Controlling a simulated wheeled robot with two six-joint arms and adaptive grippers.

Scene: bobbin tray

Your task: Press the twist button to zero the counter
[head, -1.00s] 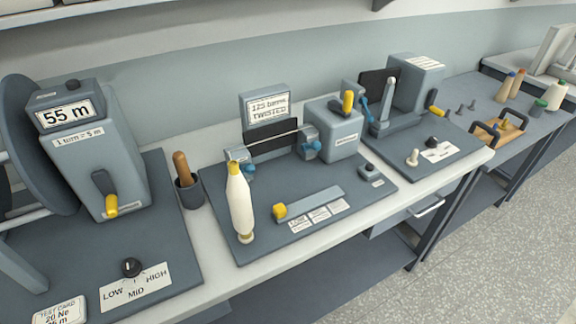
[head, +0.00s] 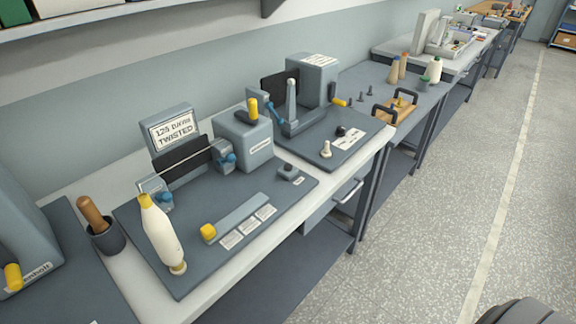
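The twist tester stands on a dark base plate (head: 190,262) on the bench, left of the picture's middle. Its counter display (head: 174,131) at the back reads what looks like "125 turns TWISTED". A small grey box with a dark button on top (head: 290,172) sits near the right front of this plate. It is likely the twist button. Neither gripper shows in the head view, and nothing touches the button.
A white yarn bobbin (head: 163,235) stands tilted in the picture at the plate's left front. A dark cup (head: 106,237) holds a wooden handle. Another device (head: 312,78) stands to the right, with a drawer (head: 334,200) below the bench. The floor at right is open.

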